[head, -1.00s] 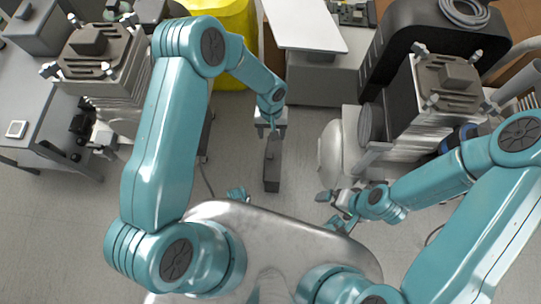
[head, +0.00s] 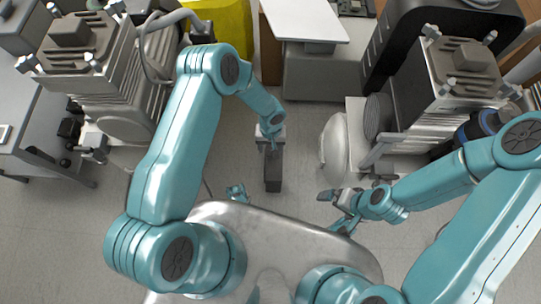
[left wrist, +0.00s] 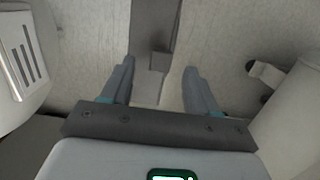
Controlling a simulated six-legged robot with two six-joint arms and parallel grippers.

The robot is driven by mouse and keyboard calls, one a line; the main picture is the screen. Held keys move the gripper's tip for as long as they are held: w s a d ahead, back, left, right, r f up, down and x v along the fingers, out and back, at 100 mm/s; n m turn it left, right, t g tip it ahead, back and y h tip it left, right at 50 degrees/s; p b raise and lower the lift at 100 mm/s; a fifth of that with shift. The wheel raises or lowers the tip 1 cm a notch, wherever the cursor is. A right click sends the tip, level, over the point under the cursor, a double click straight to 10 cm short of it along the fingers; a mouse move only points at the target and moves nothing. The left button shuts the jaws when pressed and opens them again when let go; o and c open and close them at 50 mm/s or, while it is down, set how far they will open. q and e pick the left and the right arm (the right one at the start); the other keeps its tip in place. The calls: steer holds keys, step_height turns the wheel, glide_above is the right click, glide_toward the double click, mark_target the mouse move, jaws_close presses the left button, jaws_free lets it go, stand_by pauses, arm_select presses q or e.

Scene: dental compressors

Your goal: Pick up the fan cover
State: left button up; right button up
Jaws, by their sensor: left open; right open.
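A white domed cover (head: 334,148), which looks like the fan cover, is on the near side of the right compressor (head: 440,85). The slotted white part at the left edge of the left wrist view (left wrist: 20,60) may be the same cover. My left gripper (head: 270,148) points down, left of the cover and apart from it. In the left wrist view my left gripper (left wrist: 158,82) is open and empty, above a dark grey bar (left wrist: 152,20). My right gripper (head: 340,208) is open and empty, below the cover in the head view.
The dark bar (head: 272,170) stands on the floor between the machines. Another compressor (head: 95,70) is at the left, by a grey table (head: 40,125). A yellow bin (head: 228,22) and a white-topped cabinet (head: 318,75) are behind. Floor between the compressors is partly clear.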

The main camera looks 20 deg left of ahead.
arm_select(q)
step_height(320, 180, down, 3)
steer(key=shift+s+r, duration=0.15)
arm_select(e)
steer(key=shift+w+d+f, duration=0.1)
steer(key=shift+d+f, duration=0.05)
steer(key=shift+f, duration=0.35)
arm_select(q)
jaws_close()
steer(key=shift+r, duration=0.15)
